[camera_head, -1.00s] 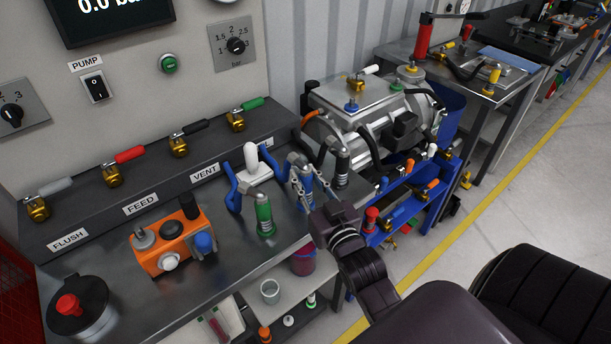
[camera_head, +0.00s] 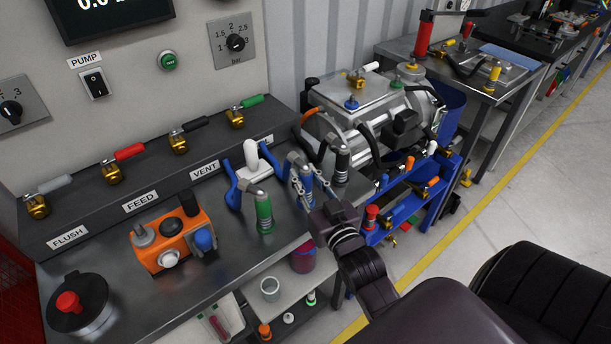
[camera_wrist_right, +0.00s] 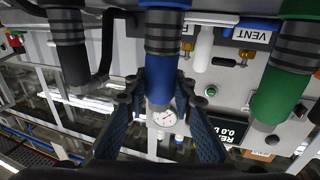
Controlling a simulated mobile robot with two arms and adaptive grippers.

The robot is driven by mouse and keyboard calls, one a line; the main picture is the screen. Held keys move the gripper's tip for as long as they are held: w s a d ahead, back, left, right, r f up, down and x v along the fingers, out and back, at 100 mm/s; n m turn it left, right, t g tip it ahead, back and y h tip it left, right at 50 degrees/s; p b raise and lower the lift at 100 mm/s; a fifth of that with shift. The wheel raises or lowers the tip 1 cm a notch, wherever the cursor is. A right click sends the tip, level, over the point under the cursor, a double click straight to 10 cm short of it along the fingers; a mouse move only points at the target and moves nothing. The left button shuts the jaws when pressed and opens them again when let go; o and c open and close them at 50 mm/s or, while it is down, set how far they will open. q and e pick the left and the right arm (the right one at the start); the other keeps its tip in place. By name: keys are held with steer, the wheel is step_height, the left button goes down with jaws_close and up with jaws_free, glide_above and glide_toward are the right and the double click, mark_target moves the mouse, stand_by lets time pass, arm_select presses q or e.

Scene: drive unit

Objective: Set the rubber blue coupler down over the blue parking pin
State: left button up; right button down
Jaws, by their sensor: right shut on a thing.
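The blue coupler (camera_head: 308,184) is upright near the front edge of the bench, with a black ribbed band and blue sections. My right gripper (camera_head: 303,188) is shut on it, fingers on either side. In the right wrist view the blue coupler (camera_wrist_right: 160,68) lies between the two dark fingers of the right gripper (camera_wrist_right: 160,92). I do not make out the blue parking pin; the coupler and fingers cover that spot, so I cannot tell whether the coupler is over it. My left gripper is not in view.
A green coupler (camera_head: 264,212) stands left of the blue one, and a black coupler (camera_head: 342,160) stands right. A white-handled blue part (camera_head: 252,158) is behind. An orange unit (camera_head: 165,245) sits further left. Below is a shelf with a cup (camera_head: 270,289).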

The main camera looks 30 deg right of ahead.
steer(key=shift+r, duration=0.1)
steer(key=c, duration=1.5)
jaws_free()
steer(key=shift+c, duration=0.2)
steer(key=s+a, duration=0.2)
steer(key=s, duration=1)
steer(key=shift+a, duration=0.15)
